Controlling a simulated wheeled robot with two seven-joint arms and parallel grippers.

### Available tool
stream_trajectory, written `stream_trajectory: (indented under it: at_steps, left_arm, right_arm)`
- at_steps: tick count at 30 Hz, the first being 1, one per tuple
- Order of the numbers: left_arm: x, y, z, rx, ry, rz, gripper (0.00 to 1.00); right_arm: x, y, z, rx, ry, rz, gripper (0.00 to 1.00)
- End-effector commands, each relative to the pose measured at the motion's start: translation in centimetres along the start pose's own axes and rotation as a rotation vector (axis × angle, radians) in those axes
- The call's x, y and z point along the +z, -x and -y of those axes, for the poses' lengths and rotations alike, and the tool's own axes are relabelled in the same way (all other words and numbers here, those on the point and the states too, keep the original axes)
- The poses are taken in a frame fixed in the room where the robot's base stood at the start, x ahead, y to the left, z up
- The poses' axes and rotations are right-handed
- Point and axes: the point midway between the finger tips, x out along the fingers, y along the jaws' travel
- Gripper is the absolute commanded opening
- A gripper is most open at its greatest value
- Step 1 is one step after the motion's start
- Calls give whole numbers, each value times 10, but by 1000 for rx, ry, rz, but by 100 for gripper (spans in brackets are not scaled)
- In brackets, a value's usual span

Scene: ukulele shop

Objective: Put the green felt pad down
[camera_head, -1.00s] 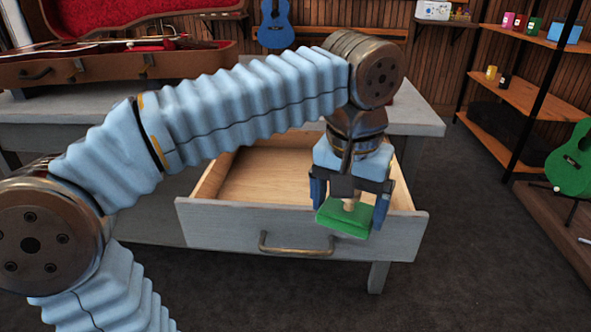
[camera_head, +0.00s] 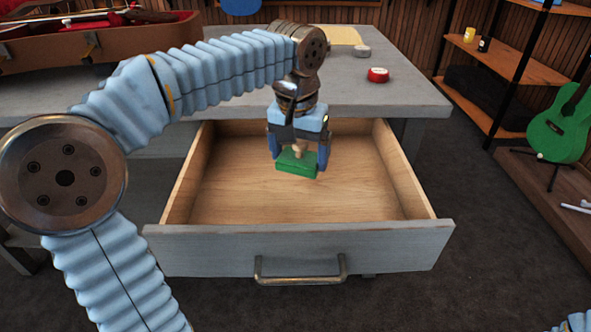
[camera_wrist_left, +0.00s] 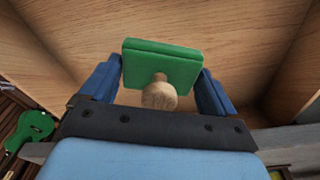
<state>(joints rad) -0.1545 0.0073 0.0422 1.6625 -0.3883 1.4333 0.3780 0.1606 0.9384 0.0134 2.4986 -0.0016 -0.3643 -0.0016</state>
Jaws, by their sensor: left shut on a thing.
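The green felt pad (camera_head: 297,163) has a round wooden knob on top. My left gripper (camera_head: 298,150) points down and is shut on the pad, over the inside of the open drawer (camera_head: 300,248). I cannot tell whether the pad touches the drawer floor. In the left wrist view the green pad (camera_wrist_left: 161,64) and its wooden knob (camera_wrist_left: 159,94) sit between the two blue fingers of the gripper (camera_wrist_left: 160,85). My right gripper is not in view; only a bit of blue sleeve shows at the bottom right corner.
The drawer's wooden floor (camera_head: 240,195) looks empty apart from the pad. The grey table (camera_head: 390,95) above bears a red round tin (camera_head: 378,75), a grey round thing (camera_head: 362,51) and an open instrument case (camera_head: 100,45). A green ukulele (camera_head: 562,128) stands at the right.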

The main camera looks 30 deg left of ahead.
Motion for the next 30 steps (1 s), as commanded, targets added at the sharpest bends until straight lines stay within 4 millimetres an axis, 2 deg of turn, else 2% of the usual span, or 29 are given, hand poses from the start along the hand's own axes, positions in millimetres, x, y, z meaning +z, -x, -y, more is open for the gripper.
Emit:
stream_trajectory:
  at_steps: [1, 7, 11, 15, 28, 29, 30]
  left_arm:
    - [-4, -9, 4, -1, 1, 2, 65]
    - [-13, -24, 10, 0, 0, 0, 65]
    - [-22, -44, 18, -1, 2, 2, 65]
    - [-19, -67, 18, -1, 0, 1, 65]
    - [-18, -75, 17, 0, 0, -1, 65]
    - [-18, -75, 17, 0, 0, -1, 91]
    - [-18, -74, 17, 0, 0, -1, 97]
  right_arm:
    - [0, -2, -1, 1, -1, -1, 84]
    - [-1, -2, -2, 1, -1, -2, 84]
    - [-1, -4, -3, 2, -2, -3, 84]
    - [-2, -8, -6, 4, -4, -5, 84]
    - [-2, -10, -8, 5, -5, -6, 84]
    - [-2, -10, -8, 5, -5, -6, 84]
    - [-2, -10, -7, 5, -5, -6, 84]
